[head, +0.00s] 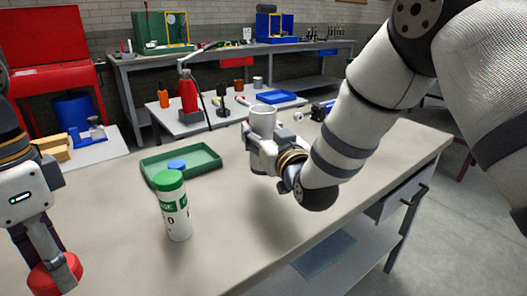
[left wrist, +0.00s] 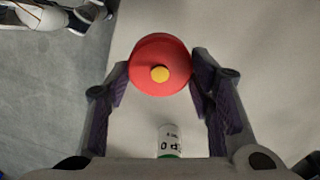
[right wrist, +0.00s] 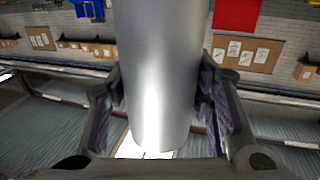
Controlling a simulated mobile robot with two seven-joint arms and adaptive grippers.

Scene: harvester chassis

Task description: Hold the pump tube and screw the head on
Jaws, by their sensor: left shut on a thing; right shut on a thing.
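The pump head is a red round piece (head: 52,274) at the lower left of the head view. In the left wrist view it is a red disc (left wrist: 148,55) with a yellow centre. My left gripper (left wrist: 158,82) is shut on its sides, holding it near the bench's left front. The pump tube is a pale cylinder (head: 262,122) above the bench's middle in the head view. It shows large and grey in the right wrist view (right wrist: 160,60). My right gripper (right wrist: 161,85) is shut on it and holds it roughly upright. Head and tube are well apart.
A white bottle with a green lid (head: 175,212) stands on the bench (head: 285,225) between my grippers. A green tray (head: 205,167) with a blue round piece (head: 177,165) lies behind it. A side table (head: 205,122) with tools stands beyond. The bench front is clear.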

